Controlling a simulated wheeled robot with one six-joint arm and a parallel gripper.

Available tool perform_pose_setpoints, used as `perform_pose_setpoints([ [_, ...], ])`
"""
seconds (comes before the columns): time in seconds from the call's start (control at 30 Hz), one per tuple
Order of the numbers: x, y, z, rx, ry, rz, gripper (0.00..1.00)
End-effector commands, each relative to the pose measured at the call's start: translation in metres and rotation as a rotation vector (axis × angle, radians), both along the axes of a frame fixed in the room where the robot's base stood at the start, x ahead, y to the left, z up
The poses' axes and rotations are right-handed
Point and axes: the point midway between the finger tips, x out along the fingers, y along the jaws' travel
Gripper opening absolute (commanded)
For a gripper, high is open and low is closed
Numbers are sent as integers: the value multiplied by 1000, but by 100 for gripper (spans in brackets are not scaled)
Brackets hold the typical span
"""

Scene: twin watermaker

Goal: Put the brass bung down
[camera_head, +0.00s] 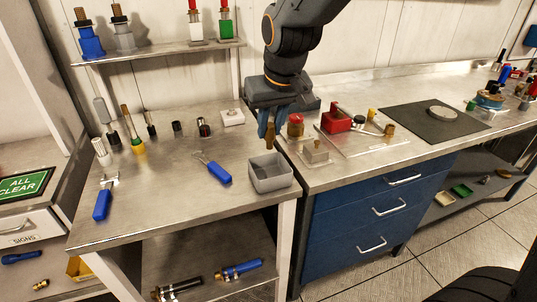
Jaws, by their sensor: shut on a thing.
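The brass bung (269,136) is a small brown-gold piece held pointing down between the blue fingertips of my gripper (269,126). My gripper is shut on it. The bung hangs above the back edge of a grey open bin (271,174) that stands at the right end of the left steel bench (155,205). In this single view the bung looks clear of the bin, but the exact height is hard to judge. The inside of the bin looks empty.
A blue-handled tool (219,172) lies left of the bin, and another (103,202) lies near the left edge. Red-topped fittings (295,126) and a clear tray (362,138) stand close on the right. The bench front centre is clear.

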Motion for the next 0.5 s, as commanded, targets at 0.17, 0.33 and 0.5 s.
perform_pose_setpoints([
  [0.17,-2,-1,-25,-2,6,0,2],
  [0.33,-1,-1,-50,-1,3,-1,2],
  [0.5,-1,-1,-65,-2,4,-1,2],
])
